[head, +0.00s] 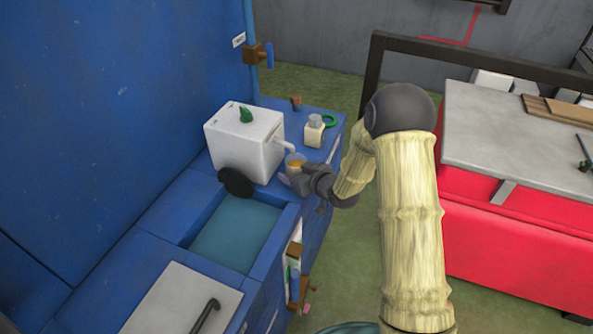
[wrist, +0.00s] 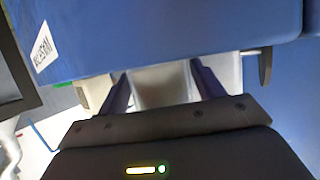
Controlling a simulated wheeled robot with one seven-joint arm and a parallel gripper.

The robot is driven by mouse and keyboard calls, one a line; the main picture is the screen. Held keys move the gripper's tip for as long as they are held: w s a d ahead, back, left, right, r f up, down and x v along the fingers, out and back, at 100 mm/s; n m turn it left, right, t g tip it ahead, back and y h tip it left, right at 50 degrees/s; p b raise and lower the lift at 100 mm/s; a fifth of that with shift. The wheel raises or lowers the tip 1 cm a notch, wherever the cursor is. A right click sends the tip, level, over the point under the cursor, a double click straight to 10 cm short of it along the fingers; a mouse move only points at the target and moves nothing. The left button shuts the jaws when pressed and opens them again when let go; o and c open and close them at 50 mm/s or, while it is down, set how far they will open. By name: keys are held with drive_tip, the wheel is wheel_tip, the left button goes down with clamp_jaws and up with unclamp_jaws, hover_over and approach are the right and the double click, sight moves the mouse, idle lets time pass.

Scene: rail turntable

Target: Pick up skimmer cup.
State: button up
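The skimmer cup (head: 295,160) is a small clear cup with amber colour in it, just under the spout of a white box on the blue counter. My gripper (head: 290,178) is at the cup, on its near side, and partly covers it in the head view. In the wrist view, the two dark fingers of my gripper (wrist: 162,88) stand apart, with a pale tapered shape, apparently the cup (wrist: 162,92), between them. The shape nearly fills the gap. I cannot tell whether the fingers press on it or whether it is off the counter.
The white box (head: 240,135) with its spout stands close behind the cup. A small pale jar (head: 313,133) and a green ring (head: 330,120) are beyond it on the counter. A sunken water basin (head: 235,235) lies in front. A red bench (head: 500,240) is at right.

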drive_tip(key=c, duration=0.6)
drive_tip(key=shift+r, duration=0.5)
drive_tip(key=s+d, duration=0.4)
drive_tip(key=s+d+b, duration=0.1)
drive_tip(key=s+d, duration=0.2)
drive_tip(key=s, duration=0.2)
drive_tip(key=s+d, duration=0.4)
drive_tip(key=shift+s+d+r, duration=0.3)
drive_tip(key=shift+s, duration=0.1)
drive_tip(key=w+d+r+m+t+h+p, duration=0.1)
drive_tip(key=d+r+m+h+p, duration=0.1)
drive_tip(key=r+p, duration=0.4)
drive_tip(key=w+d+r+m+t+h+p, duration=0.1)
drive_tip(key=r+p, duration=0.5)
drive_tip(key=p, duration=1)
drive_tip(key=w+d+r+m+t+h+p, duration=0.1)
drive_tip(key=w+d+r+m+h+p, duration=0.2)
drive_tip(key=p, duration=0.8)
drive_tip(key=shift+w+d+r+m+h, duration=0.15)
drive_tip(key=shift+r+m+h, duration=0.35)
drive_tip(key=shift+r+h, duration=0.3)
drive_tip(key=shift+s+d+r+m+h, duration=0.15)
drive_tip(key=shift+r+m+h, duration=0.4)
drive_tip(key=shift+r, duration=0.4)
